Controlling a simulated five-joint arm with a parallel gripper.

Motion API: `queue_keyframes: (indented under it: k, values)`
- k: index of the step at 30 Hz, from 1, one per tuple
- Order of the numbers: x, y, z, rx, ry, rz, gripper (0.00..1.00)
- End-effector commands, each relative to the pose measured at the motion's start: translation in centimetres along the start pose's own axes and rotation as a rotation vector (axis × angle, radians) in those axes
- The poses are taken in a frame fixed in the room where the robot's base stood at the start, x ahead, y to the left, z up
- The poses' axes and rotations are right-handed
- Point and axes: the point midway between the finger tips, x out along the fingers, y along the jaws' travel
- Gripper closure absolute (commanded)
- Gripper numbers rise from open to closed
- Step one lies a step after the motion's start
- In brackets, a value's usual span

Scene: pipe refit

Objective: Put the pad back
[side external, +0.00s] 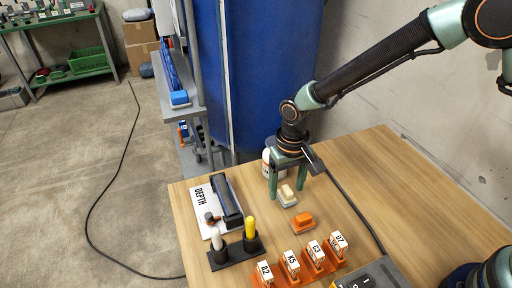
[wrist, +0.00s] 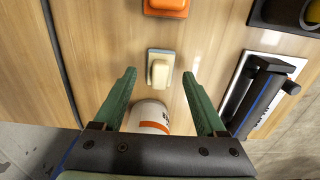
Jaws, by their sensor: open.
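A small cream block with a raised grip on a pale base (side external: 287,196) lies on the wooden table, and it also shows in the wrist view (wrist: 160,72). An orange block of like shape (side external: 303,223) lies nearer the front; in the wrist view it is cut by the top edge (wrist: 166,6). I cannot tell which one the task calls the pad. My gripper (side external: 286,192) points down with its green fingers apart, just over the cream block. In the wrist view the fingertips (wrist: 158,74) are on either side of the cream block, with nothing held.
A white bottle (wrist: 149,116) stands behind the cream block, close to my fingers. A black gauge lies on a "DEPTH" card (side external: 202,195) at left. A black holder (side external: 233,253) with white and yellow sticks and orange stands with labelled blocks (side external: 292,264) are in front.

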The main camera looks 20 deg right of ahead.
Motion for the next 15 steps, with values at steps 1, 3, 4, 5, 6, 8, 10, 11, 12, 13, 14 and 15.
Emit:
queue_keyframes:
  k: [1, 3, 4, 5, 6, 8, 10, 11, 12, 13, 14, 15]
  values:
    - [-1.0, -0.1, -0.1, 0.0, 0.005, -0.003, 0.26]
    - [-2.4, -0.1, -0.1, 0.0, 0.006, -0.003, 0.26]
    - [-3.0, -0.1, -0.1, 0.0, 0.006, -0.003, 0.26]
    - [-3.6, -0.1, -0.1, 0.0, 0.006, -0.003, 0.26]
    - [-4.5, -0.1, -0.1, 0.0, 0.006, -0.003, 0.26]
    - [-5.8, -0.1, -0.1, 0.0, 0.006, -0.003, 0.26]
    - [-7.1, -0.1, -0.1, 0.0, 0.005, -0.003, 0.26]
    - [-7.7, 0.0, -0.1, 0.0, 0.005, -0.003, 0.26]
    - [-8.3, 0.0, 0.0, 0.0, 0.004, -0.002, 0.26]
    - [-8.8, 0.0, -0.1, 0.0, 0.004, -0.002, 0.26]
    - [-9.2, 0.0, 0.0, 0.0, 0.003, -0.002, 0.26]
    - [-9.6, 0.0, -0.1, 0.0, 0.003, -0.002, 0.26]
